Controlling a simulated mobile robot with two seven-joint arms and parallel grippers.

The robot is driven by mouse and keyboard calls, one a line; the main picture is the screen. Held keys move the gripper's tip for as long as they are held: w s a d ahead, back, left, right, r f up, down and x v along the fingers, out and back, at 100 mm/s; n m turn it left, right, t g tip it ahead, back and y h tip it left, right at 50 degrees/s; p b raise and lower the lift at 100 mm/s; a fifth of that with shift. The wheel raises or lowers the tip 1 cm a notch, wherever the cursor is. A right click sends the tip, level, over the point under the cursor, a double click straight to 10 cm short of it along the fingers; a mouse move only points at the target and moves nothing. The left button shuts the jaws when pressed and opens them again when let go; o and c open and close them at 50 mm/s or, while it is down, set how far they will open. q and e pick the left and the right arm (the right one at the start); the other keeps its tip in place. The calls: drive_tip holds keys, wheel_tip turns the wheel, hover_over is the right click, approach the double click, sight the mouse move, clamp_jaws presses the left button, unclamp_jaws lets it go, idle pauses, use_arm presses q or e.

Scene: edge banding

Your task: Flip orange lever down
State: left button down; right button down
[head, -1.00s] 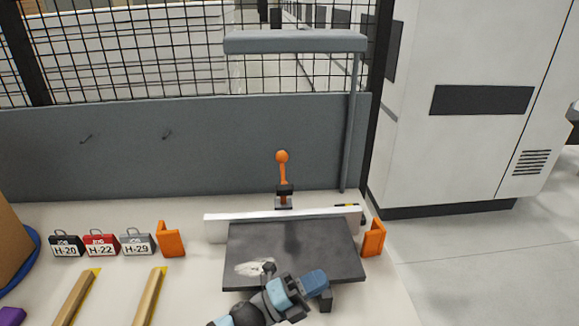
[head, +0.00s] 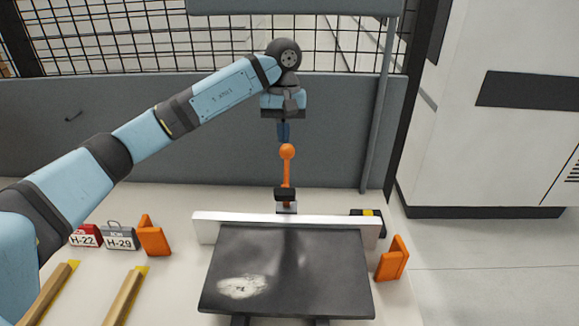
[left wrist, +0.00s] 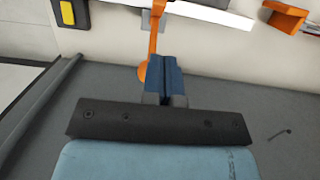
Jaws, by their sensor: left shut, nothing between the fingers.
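The orange lever (head: 286,172) stands upright with a round ball on top, on a dark clamp (head: 286,195) behind the white fence bar. My left gripper (head: 284,133) points down just above the ball, shut and empty. In the left wrist view the shut blue fingers (left wrist: 163,78) lie beside the lever's orange ball (left wrist: 142,72) and partly cover it. I cannot tell whether they touch it. My right gripper is not in view.
A dark panel (head: 290,262) with a pale patch lies in front of the white bar (head: 285,228). Orange brackets (head: 153,236) (head: 392,260) stand either side. Labelled blocks (head: 120,237) and yellow-tipped wooden strips (head: 124,297) are at left. A grey wall (head: 150,105) stands behind.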

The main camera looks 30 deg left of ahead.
use_arm(q)
drive_tip(key=shift+s+r, duration=0.1)
drive_tip(key=shift+s, duration=0.05)
drive_tip(key=p, duration=0.2)
approach(287, 179)
drive_tip(key=s+f, duration=0.2)
drive_tip(key=s+d+f, duration=0.1)
drive_tip(key=s+f, duration=0.1)
drive_tip(key=f, duration=0.1)
drive_tip(key=shift+s+d+f, duration=0.15)
drive_tip(key=shift+f, duration=0.05)
drive_tip(key=shift+b, duration=0.35)
